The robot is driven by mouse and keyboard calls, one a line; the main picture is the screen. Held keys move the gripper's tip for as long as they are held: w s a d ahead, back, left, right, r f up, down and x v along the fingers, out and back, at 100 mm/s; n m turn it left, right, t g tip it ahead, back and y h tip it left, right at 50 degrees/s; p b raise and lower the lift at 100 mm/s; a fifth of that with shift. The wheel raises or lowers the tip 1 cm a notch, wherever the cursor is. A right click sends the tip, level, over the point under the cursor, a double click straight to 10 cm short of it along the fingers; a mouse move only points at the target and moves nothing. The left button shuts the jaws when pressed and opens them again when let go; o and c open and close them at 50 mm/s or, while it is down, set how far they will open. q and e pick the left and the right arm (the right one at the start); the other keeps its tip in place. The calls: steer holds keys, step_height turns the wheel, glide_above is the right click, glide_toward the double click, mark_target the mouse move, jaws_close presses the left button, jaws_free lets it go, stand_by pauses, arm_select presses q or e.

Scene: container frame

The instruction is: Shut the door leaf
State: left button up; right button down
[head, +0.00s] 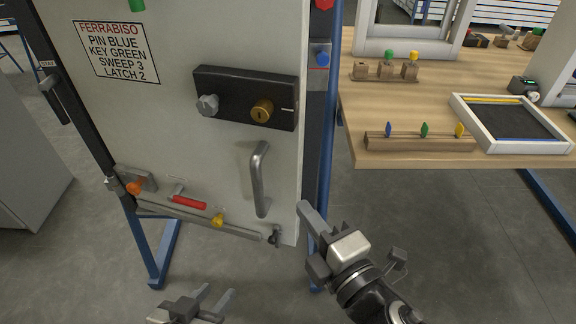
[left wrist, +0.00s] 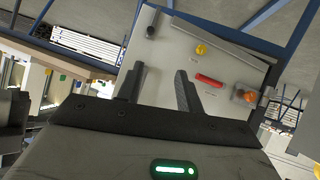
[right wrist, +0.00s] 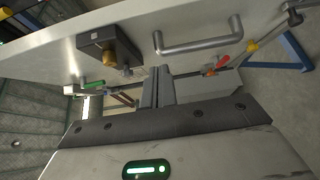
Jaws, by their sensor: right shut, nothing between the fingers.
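The pale door leaf (head: 200,150) hangs on its left side in a blue frame (head: 327,130). Its lower edge slants toward me at the right, so it appears ajar; the exact gap cannot be told. It bears a grey bar handle (head: 260,180) and a black lock box (head: 245,97) with a silver knob and a brass cylinder. My right gripper (head: 306,212) is shut and empty beside the leaf's lower free edge; contact cannot be told. In the right wrist view its fingers (right wrist: 158,88) are together below the handle (right wrist: 200,45). My left gripper (head: 213,298) is open and empty, low before the leaf.
The leaf's bottom carries a red lever (head: 190,202), a yellow knob (head: 218,220) and an orange knob (head: 134,188). A sign (head: 117,52) is above. A wooden table (head: 400,100) with blocks and a tray (head: 515,145) stands right. The floor between is clear.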

steer(key=x, duration=0.3)
steer(key=d+x, duration=0.1)
steer(key=x, duration=0.3)
steer(key=w+d+p+x, duration=0.1)
steer(key=x, duration=0.3)
steer(key=shift+w, duration=0.25)
steer(key=shift+w+d, duration=0.1)
steer(key=shift+w, duration=0.4)
arm_select(q)
steer(key=shift+w+a+r, duration=0.15)
steer(key=shift+w+r, duration=0.1)
steer(key=shift+r, duration=0.1)
